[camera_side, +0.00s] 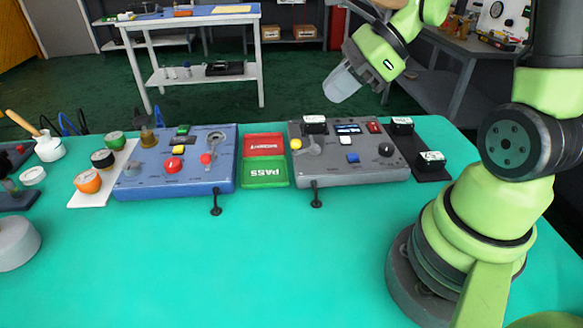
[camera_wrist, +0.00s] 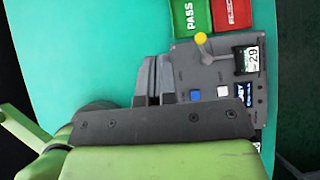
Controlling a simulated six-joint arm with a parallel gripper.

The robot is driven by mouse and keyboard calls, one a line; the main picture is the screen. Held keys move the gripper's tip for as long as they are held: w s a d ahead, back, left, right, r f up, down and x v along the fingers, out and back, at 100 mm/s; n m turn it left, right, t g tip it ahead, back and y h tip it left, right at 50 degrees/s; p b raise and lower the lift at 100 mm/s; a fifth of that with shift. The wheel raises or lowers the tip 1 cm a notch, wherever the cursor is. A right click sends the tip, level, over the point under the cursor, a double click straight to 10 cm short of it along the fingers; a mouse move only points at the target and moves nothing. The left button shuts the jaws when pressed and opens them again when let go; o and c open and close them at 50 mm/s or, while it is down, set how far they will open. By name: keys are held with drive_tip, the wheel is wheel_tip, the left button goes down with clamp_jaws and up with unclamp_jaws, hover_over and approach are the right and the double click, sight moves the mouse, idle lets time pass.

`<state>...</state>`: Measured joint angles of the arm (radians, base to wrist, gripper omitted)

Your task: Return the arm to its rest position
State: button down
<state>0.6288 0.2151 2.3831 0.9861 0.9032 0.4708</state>
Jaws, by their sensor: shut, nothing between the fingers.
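My gripper (camera_side: 344,83) is in the air above the back edge of the table, pointing down and to the left in the side view. Its pale fingers are together with nothing between them. In the wrist view the gripper (camera_wrist: 152,80) shows its dark fingers over the grey control box (camera_wrist: 185,62). In the side view this grey box (camera_side: 350,177) sits below the gripper, apart from it. It carries a yellow-tipped lever (camera_side: 297,143), a blue button, a small display and a black knob.
A blue control box (camera_side: 190,187) stands left of the red and green trays (camera_side: 264,160). Black-and-white blocks (camera_side: 431,160) sit on a dark strip at right. Jars (camera_side: 88,182) stand at left. The front of the teal table (camera_side: 230,265) is clear.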

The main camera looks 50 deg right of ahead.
drive_tip(key=s+a+r+n+h, duration=0.1)
drive_tip(key=s+a+r+n, duration=0.2)
drive_tip(key=n, duration=0.8)
drive_tip(key=s+a+r+n+h, duration=0.2)
drive_tip(key=s+a+r+n, duration=0.2)
drive_tip(key=n, duration=0.8)
drive_tip(key=s+r, duration=0.2)
drive_tip(key=s, duration=0.2)
drive_tip(key=shift+a+r+t+h, duration=0.25)
drive_tip(key=shift+r+t+h, duration=0.05)
drive_tip(key=shift+r, duration=0.05)
